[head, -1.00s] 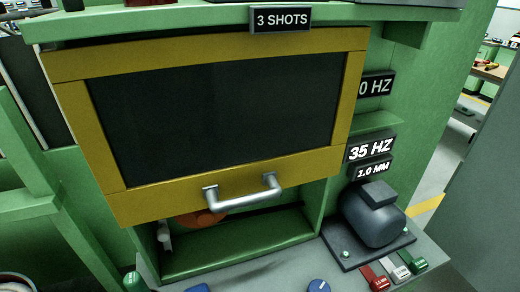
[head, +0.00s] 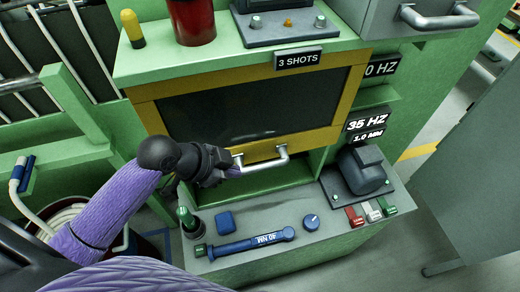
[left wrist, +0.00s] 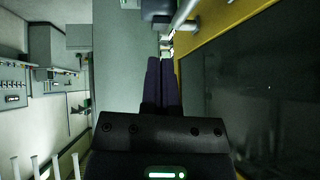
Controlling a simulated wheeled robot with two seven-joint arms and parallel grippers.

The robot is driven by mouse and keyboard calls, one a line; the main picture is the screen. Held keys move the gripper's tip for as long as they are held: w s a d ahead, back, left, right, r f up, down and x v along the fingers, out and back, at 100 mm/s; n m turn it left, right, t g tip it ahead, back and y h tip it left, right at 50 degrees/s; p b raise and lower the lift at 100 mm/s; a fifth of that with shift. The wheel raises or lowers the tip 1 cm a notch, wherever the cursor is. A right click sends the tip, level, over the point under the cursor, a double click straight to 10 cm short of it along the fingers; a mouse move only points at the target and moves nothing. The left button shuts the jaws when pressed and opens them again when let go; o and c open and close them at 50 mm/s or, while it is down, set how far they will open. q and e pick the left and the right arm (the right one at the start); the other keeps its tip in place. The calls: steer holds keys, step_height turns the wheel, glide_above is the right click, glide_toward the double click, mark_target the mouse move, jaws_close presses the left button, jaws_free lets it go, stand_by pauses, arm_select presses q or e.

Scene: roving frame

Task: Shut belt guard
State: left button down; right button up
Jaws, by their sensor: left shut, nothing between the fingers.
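The belt guard (head: 335,100) is a yellow-framed panel with a dark window, below a green shelf. Below its lower edge, a gap shows into a green compartment (head: 270,183). A silver handle (head: 262,164) sits on its lower rail. My left gripper (head: 234,172) is shut and empty, its tips by the handle's left end; whether they touch it I cannot tell. In the left wrist view, the closed fingers (left wrist: 161,62) point up, with the handle (left wrist: 184,14) just beyond and the dark window (left wrist: 245,85) to the right. My right gripper is not seen.
Below the guard, a grey ledge (head: 225,262) holds a blue torque wrench (head: 250,244), a blue knob (head: 311,222), a motor-like block (head: 362,172) and coloured switches (head: 373,211). A red container (head: 191,20) stands on the shelf above. Open floor (head: 420,215) shows at right.

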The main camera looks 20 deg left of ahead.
arm_select(q)
steer(key=w+a+r+m+h, duration=0.1)
steer(key=w+a+r, duration=0.1)
steer(key=w+r, duration=0.1)
glide_above(269, 165)
steer(key=s+a, duration=0.1)
steer(key=s, duration=0.1)
step_height(269, 165, down, 7)
steer(key=shift+t, duration=0.4)
steer(key=shift+w+a+f, duration=0.1)
steer(key=shift+a+f, duration=0.1)
steer(key=shift+f, duration=0.85)
steer(key=shift+w+a+f, duration=0.1)
steer(key=shift+a+f, duration=0.1)
steer(key=shift+f, duration=0.8)
step_height(269, 165, down, 27)
steer(key=b, duration=2.7)
steer(key=w+d+r+p+v, duration=0.1)
steer(key=p+v, duration=0.5)
steer(key=v, duration=0.7)
steer(key=shift+d+r+p, duration=0.3)
steer(key=shift+d+r, duration=0.2)
steer(key=shift+r, duration=0.25)
